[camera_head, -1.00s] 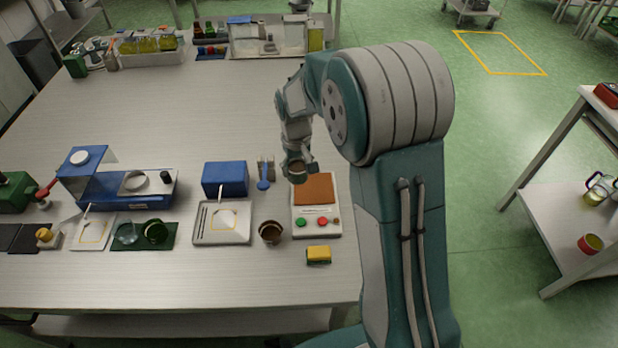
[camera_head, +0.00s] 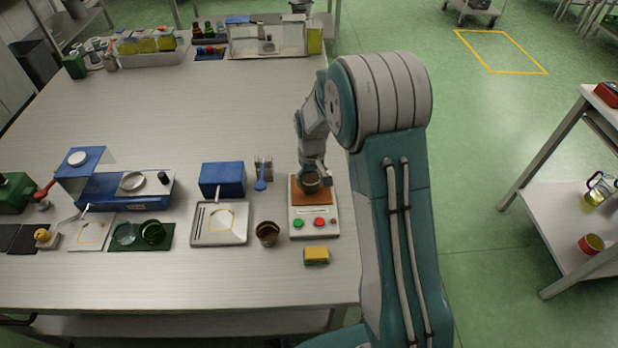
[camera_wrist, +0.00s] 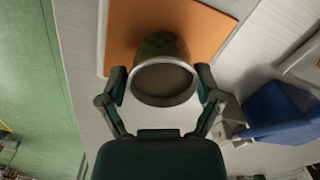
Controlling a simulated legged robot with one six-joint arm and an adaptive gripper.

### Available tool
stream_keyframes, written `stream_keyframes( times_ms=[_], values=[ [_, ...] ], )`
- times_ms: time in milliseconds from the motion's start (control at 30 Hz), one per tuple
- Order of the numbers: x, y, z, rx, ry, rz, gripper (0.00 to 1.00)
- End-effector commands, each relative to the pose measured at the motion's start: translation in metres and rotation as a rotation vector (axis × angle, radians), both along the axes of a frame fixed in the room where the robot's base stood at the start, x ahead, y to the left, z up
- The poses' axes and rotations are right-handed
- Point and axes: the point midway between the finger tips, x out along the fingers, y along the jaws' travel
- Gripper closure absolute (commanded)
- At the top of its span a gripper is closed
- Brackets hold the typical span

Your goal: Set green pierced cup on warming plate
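The green pierced cup (camera_head: 310,185) is dark, with a pale rim, and is between the fingers of my gripper (camera_wrist: 161,84). In the wrist view the cup (camera_wrist: 163,86) shows its open mouth and a dotted dark green wall, with a finger against each side. The warming plate (camera_head: 314,222) is a pale box with an orange-brown top and green and red buttons. Its orange top also shows in the wrist view (camera_wrist: 122,40). The cup is upright over that top, at or very near its surface; I cannot tell whether it touches.
A yellow sponge (camera_head: 316,255) lies in front of the plate. A blue box (camera_head: 222,179) and a small holder with a blue spoon (camera_head: 262,175) stand behind. The table's middle is clear.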

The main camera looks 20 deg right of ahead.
Motion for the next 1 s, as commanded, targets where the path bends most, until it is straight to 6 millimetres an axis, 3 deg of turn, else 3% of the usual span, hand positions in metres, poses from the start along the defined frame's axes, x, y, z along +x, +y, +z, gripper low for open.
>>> stream_keyframes(
  times_ms=[500,1000],
  values=[
    [0.000,0.003,0.006,-0.003,-0.002,0.001,0.00],
    [0.001,0.003,0.101,-0.003,-0.004,0.000,0.00]
  ],
)
